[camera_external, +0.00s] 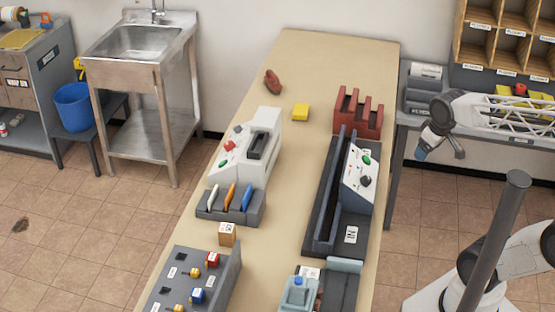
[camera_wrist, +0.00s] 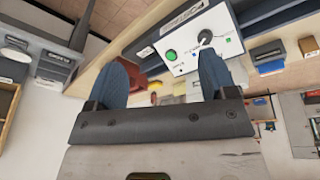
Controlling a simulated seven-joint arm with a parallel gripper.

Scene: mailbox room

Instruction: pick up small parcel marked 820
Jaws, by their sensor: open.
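A small brown box (camera_external: 227,234) stands on the long table, between the grey rack with coloured cards and the dark panel at the front. It has dark marks on it, but I cannot read a number. My gripper (camera_external: 440,154) is at the right, in the air beyond the table's right edge, far from the box. In the wrist view my gripper (camera_wrist: 164,58) has its two blue fingers wide apart with nothing held.
The long table (camera_external: 320,60) also holds a white machine (camera_external: 262,140), the card rack (camera_external: 230,205), a panel with coloured knobs (camera_external: 185,283), a red rack (camera_external: 358,112), a yellow block (camera_external: 300,112) and a dark conveyor-like unit (camera_external: 325,205). A dark post (camera_external: 497,235) stands at right.

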